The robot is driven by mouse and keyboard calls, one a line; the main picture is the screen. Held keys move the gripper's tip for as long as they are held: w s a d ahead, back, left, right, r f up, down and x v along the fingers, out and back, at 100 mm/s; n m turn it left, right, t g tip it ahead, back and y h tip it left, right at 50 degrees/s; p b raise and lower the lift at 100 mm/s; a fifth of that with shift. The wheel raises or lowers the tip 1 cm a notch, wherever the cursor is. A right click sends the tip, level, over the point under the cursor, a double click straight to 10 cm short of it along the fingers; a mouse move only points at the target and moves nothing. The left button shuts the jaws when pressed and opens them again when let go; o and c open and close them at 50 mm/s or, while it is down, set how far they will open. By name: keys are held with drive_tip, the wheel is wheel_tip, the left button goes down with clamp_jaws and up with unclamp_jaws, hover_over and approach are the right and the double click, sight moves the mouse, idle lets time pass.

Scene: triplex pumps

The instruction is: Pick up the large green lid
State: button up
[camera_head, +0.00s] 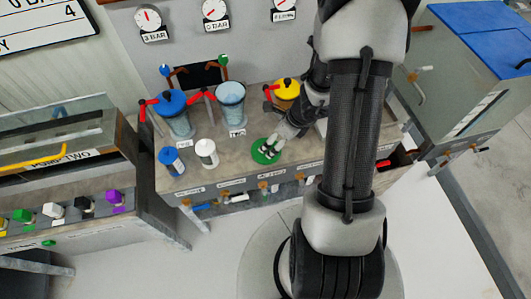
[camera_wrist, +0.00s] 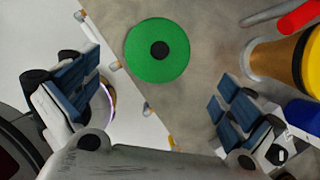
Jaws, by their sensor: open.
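The large green lid (camera_head: 266,151) is a flat green disc with a dark round knob in its middle. It lies on the grey bench near the front edge, right of the white canister. In the wrist view the green lid (camera_wrist: 157,50) lies at the upper middle, fully visible. My gripper (camera_head: 268,148) reaches over the bench by the lid, partly covering it in the head view. In the wrist view my gripper (camera_wrist: 165,95) has its two blue-padded fingers wide apart with nothing between them. The lid is ahead of the fingers, not held.
A blue-lidded tank (camera_head: 176,115), an open tank (camera_head: 231,103) and a yellow-lidded tank (camera_head: 286,92) stand along the bench's back. A small blue-topped canister (camera_head: 172,161) and a white canister (camera_head: 206,153) stand left of the lid. Gauges hang on the wall behind.

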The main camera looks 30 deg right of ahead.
drive_tip(key=b+x, duration=0.4)
drive_tip(key=x, duration=0.5)
drive_tip(key=shift+w+a+f, duration=0.1)
drive_tip(key=shift+w+f, duration=0.05)
drive_tip(key=shift+f, duration=0.05)
drive_tip(key=shift+r, duration=0.1)
drive_tip(key=c, duration=0.9)
